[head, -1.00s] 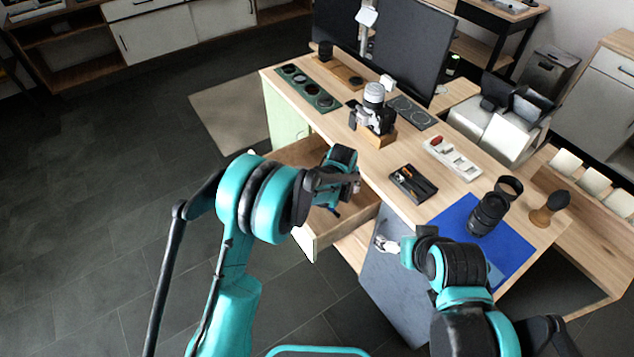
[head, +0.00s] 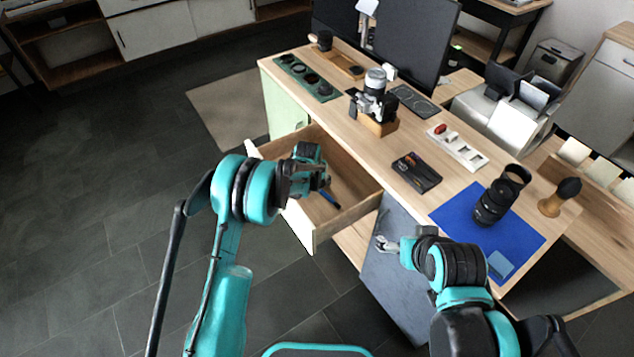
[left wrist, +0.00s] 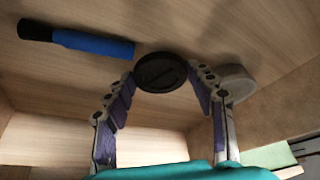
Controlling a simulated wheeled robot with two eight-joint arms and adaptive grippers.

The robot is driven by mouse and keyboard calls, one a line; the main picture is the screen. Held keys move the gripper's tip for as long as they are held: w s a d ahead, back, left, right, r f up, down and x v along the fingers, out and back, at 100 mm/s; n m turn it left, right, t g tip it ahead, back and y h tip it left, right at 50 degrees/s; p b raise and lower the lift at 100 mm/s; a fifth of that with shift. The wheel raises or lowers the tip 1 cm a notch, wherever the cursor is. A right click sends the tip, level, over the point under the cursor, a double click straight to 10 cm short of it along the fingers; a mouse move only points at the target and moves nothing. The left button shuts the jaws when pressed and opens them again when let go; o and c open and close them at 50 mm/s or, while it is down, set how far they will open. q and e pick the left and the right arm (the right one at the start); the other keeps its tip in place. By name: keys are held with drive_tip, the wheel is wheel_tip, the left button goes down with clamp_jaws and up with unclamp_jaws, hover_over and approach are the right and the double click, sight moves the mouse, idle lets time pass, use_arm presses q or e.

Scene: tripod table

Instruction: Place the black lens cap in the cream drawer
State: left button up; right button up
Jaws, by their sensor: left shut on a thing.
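The cream drawer (head: 301,226) stands pulled out from the desk, with a bare wooden inside. My left gripper (head: 322,184) is over the open drawer. In the left wrist view its two fingers (left wrist: 165,77) are shut on the round black lens cap (left wrist: 160,70), which shows in front of the drawer's wooden floor. How far the cap is above the floor is hard to tell. In the head view I cannot make out the cap. My right gripper (head: 384,244) is near the desk's front side, its fingers too small to judge.
A blue pen-like thing with a black end (left wrist: 90,43) lies in the drawer, beside the cap in the wrist view. A grey round thing (left wrist: 237,84) shows behind one finger. The desk (head: 405,207) holds a camera (head: 374,100), a black lens (head: 492,204) and a blue mat (head: 530,238).

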use_arm(q)
drive_tip(key=shift+f, duration=0.15)
drive_tip(key=o, duration=1.1)
